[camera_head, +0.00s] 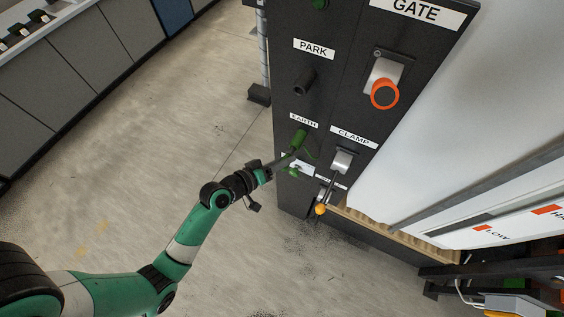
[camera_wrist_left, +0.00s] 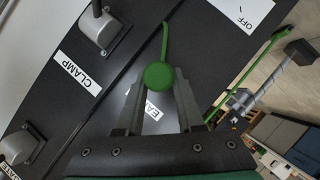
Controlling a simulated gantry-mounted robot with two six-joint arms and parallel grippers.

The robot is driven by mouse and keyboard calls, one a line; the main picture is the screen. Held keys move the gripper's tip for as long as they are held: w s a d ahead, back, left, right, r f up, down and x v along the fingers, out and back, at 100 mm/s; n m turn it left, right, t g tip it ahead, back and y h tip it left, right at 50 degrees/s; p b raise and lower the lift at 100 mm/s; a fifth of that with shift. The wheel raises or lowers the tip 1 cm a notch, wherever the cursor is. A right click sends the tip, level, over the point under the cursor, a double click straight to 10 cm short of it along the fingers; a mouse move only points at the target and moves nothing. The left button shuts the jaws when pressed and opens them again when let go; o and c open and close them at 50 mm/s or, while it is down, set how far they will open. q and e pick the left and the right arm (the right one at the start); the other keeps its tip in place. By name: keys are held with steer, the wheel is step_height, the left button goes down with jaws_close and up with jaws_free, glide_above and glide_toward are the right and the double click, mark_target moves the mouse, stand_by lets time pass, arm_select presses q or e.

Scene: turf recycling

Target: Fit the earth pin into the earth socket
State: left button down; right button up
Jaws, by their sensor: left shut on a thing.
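The green earth pin (camera_head: 299,139) is at the dark panel (camera_head: 335,105), just below the EARTH label (camera_head: 304,121). My left gripper (camera_head: 289,156) is shut on it. In the left wrist view the pin's round green end (camera_wrist_left: 158,75) sits between the two fingers of the gripper (camera_wrist_left: 160,88). A thin green cable (camera_wrist_left: 165,40) shows beside the pin. The earth socket is hidden behind the pin and gripper, so I cannot tell whether the pin is in it. My right gripper is not in view.
The black PARK holder (camera_head: 303,81) is above. The CLAMP lever (camera_head: 342,160) is close on the right, with an orange ball knob (camera_head: 320,209) below. The GATE handle has an orange ring (camera_head: 385,94). Open floor (camera_head: 130,170) lies left of the panel.

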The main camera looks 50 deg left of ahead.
arm_select(q)
steer(key=shift+w+a+b, duration=0.15)
steer(key=shift+w+a, duration=0.1)
steer(key=shift+w, duration=0.3)
steer(key=shift+w+a+b, duration=0.15)
steer(key=shift+w+a, duration=0.05)
steer(key=shift+w, duration=0.35)
steer(key=shift+c, duration=2.3)
jaws_free()
steer(key=v, duration=1.1)
steer(key=shift+s+r+p, duration=0.15)
steer(key=shift+s+p, duration=0.15)
steer(key=shift+p, duration=0.1)
